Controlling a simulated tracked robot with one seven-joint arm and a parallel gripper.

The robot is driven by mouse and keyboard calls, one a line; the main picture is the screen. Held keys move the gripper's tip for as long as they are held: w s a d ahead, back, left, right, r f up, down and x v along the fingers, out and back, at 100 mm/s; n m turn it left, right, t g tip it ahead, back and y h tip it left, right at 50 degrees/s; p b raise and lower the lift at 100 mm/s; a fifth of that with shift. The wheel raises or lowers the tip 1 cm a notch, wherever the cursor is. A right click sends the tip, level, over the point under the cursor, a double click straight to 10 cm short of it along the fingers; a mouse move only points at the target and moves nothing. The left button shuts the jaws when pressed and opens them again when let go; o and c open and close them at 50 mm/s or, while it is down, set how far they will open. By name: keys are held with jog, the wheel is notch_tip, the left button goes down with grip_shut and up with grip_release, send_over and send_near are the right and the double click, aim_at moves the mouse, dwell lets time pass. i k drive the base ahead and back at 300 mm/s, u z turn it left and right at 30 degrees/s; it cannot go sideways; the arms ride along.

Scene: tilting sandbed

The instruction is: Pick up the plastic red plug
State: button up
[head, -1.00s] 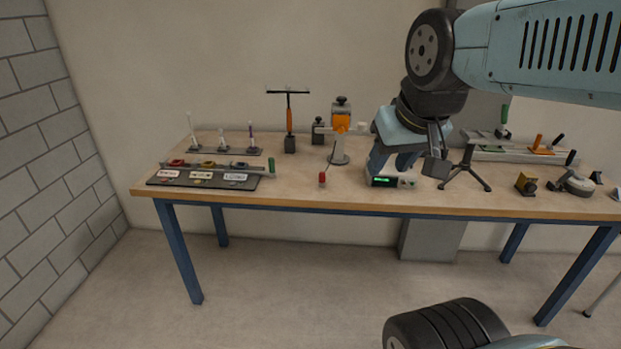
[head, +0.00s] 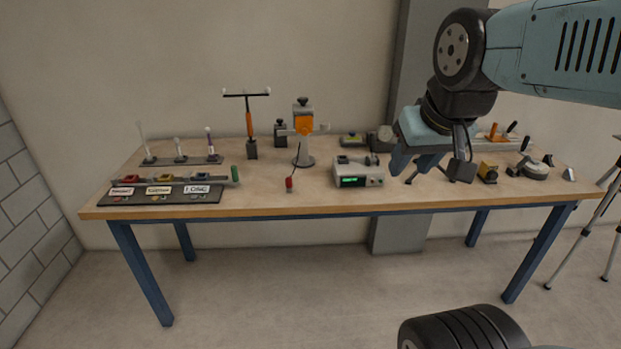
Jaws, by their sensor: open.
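The red plug (head: 289,183) stands small and upright near the front edge of the wooden table, left of the grey box with a green display. A thin dark cable seems to run from it up toward the orange and grey stand (head: 303,128). My gripper (head: 406,174) hangs from my arm at the right, pointing down over the table in the picture, well to the right of the plug. It is open, and nothing shows between its fingers. Its height above the table is hard to tell.
The grey display box (head: 358,173) stands between the plug and my gripper. A dark labelled board (head: 160,190) and a rack of thin upright pieces (head: 183,160) are at the left. Several small devices, including a yellow one (head: 488,173), are at the right. Bare tabletop (head: 262,180) surrounds the plug.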

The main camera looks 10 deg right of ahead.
aim_at(289, 180)
jog(key=u, duration=1.1)
jog(key=i, duration=0.15)
jog(key=z, duration=3.35)
jog(key=k, duration=1.6)
jog(key=u, duration=0.9)
jog(key=i, duration=1)
jog(key=u, duration=0.05)
